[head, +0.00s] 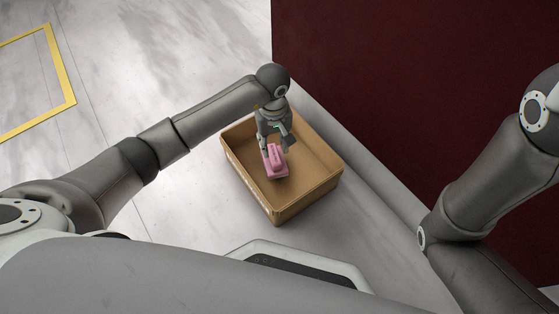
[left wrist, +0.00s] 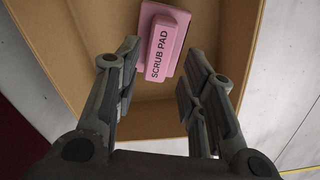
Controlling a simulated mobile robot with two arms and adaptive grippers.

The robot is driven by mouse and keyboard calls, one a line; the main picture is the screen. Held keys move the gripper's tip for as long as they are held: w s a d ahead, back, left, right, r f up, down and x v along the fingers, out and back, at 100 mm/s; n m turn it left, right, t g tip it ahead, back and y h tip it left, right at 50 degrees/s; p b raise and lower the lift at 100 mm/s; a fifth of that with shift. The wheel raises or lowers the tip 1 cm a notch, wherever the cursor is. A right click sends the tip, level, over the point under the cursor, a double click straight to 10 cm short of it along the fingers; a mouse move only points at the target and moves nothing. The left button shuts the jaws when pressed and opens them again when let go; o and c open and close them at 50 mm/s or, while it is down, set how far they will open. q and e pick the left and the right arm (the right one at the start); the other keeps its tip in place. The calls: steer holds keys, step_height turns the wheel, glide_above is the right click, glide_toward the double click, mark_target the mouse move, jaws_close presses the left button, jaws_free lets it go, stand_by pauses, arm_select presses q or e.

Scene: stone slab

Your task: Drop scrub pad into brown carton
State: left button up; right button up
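The scrub pad (head: 274,162) is a pink block with a handle-like raised part, labelled "SCRUB PAD" in the left wrist view (left wrist: 165,48). It is within the walls of the open brown carton (head: 312,192), below my left gripper. I cannot tell whether it lies flat on the carton floor. My left gripper (head: 274,146) points down into the carton. In the left wrist view its fingers (left wrist: 157,72) are spread apart, with a gap to the pad on both sides. The carton's cardboard walls surround them there (left wrist: 252,40). My right gripper is out of view.
The carton stands on a pale stone floor (head: 180,210). A dark red wall (head: 420,90) with a grey base strip (head: 375,185) runs close along its right side. A yellow floor marking (head: 62,75) lies at the upper left. The floor left of the carton is clear.

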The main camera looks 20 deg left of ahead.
arm_select(q)
steer(key=shift+o, duration=0.9)
steer(key=shift+r, duration=0.1)
step_height(320, 180, up, 12)
